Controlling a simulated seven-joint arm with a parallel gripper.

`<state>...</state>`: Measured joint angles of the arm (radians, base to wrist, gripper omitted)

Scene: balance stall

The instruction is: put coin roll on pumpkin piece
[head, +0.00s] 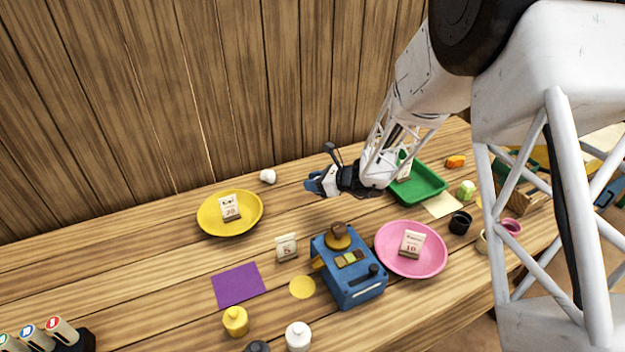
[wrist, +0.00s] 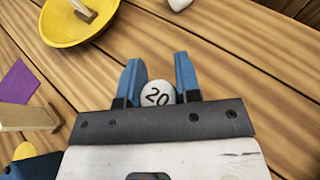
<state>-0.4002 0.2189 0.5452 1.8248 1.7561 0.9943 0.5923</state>
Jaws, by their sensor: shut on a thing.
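My gripper (head: 314,184) is above the table behind the blue device, in the middle of the head view. A small orange block at the back right, beyond the green tray, looks like the pumpkin piece (head: 456,162). It is well to the right of my gripper, with nothing seen on top.
A green tray (head: 432,186), a pink plate (head: 412,270) and a yellow plate (head: 209,228) stand on the table. A blue device (head: 350,285) stands mid-front.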

